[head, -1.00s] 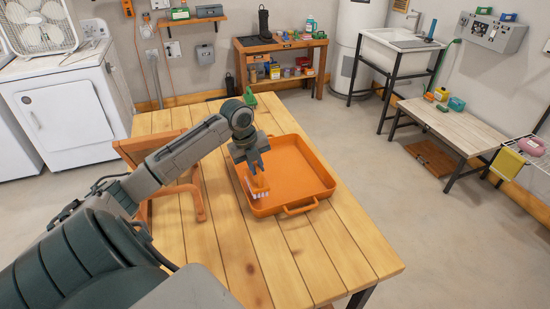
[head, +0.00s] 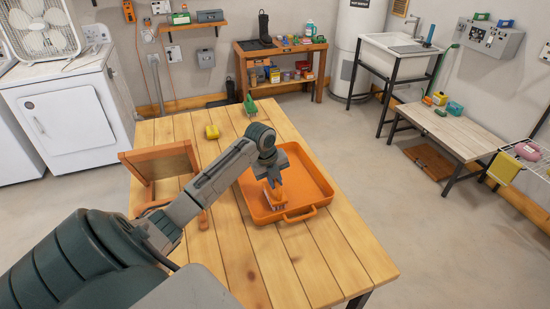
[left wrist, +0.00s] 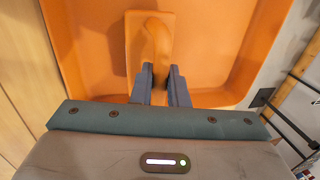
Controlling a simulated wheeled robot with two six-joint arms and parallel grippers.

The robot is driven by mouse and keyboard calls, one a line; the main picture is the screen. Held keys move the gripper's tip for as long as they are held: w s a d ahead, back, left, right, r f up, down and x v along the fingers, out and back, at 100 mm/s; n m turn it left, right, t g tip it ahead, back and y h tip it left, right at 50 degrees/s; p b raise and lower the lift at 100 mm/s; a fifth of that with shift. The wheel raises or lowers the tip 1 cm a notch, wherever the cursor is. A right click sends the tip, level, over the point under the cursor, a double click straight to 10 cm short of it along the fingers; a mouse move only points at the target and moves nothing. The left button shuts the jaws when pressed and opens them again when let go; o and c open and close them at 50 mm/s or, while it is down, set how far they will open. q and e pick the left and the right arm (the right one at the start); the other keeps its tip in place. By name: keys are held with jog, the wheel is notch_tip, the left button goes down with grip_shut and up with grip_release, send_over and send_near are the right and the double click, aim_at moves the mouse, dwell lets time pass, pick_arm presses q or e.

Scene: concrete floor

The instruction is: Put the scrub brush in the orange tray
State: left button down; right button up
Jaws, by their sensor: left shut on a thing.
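The scrub brush (head: 274,197) has an orange body and pale bristles pointing down. My left gripper (head: 273,182) is shut on its handle and points downward. The orange tray (head: 318,180) lies on the wooden table, with a handle at its near side. The brush is over the near left part of the tray, inside its rim in the head view; whether the bristles touch the floor of the tray I cannot tell. In the left wrist view the brush (left wrist: 148,40) sits between the fingers, with the tray (left wrist: 220,45) around it. My right gripper is out of view.
A yellow object (head: 212,132) and a green object (head: 250,106) lie on the far part of the table (head: 290,255). The near table top is clear.

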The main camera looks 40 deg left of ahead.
aim_at(267, 192)
pick_arm(q)
jog(key=c, duration=1.6)
grip_release()
jog(key=shift+f, duration=0.2)
jog(key=shift+o, duration=0.8)
jog(key=shift+w, duration=0.1)
jog(key=shift+r, duration=0.35)
jog(key=b+v, duration=0.4)
jog(key=v, duration=0.7)
jog(key=shift+a+r, duration=0.15)
jog(key=shift+r, duration=0.05)
